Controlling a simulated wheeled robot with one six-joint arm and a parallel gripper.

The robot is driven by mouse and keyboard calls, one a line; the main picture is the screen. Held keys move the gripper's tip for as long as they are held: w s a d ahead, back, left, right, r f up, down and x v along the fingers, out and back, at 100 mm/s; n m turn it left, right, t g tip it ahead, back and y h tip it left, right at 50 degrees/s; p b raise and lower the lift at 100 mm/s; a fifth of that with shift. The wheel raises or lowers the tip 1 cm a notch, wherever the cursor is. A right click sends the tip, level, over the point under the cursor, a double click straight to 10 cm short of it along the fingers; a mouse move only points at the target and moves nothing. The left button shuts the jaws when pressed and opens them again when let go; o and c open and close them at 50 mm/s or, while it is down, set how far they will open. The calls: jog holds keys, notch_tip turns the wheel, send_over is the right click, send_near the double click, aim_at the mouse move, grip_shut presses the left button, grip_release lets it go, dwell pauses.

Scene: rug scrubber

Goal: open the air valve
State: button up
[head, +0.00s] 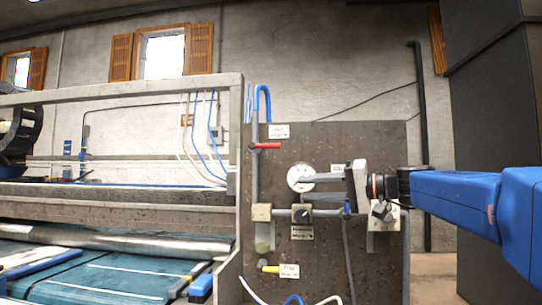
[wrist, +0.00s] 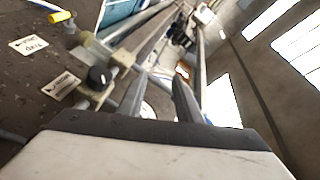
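A grey-brown panel (head: 330,145) carries pipes, fittings and labels too small to read surely. A red lever handle (head: 265,146) lies across the vertical pipe at upper left, below one label (head: 279,131). A yellow handle (head: 269,267) sits low on the panel. I cannot tell from the labels which handle is the air valve. My gripper (head: 307,187) points left in front of the panel, right of and below the red handle and apart from it. In the wrist view its fingers (wrist: 158,77) are spread with nothing held between them.
A round white gauge (head: 299,176) sits behind my fingertips, partly hidden. A black knob (head: 302,213) on the horizontal pipe is just below them. Hoses hang below the panel fittings. The rug machine's frame (head: 236,180) stands to the left. The wall behind is farther back.

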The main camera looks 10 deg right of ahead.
aim_at(278, 147)
jog(key=w+d+r+t+y, duration=0.1)
jog(key=w+d+r, duration=0.1)
jog(key=r, duration=0.3)
jog(key=w+d+r+t+y, duration=0.1)
jog(key=w+d+r, duration=0.1)
jog(key=d+r, duration=0.15)
jog(key=shift+n, duration=0.4)
jog(key=x, duration=1.1)
jog(key=s+r+x, duration=0.1)
jog(key=x, duration=0.5)
jog(key=shift+a, duration=0.5)
jog(key=shift+c, duration=0.4)
grip_shut()
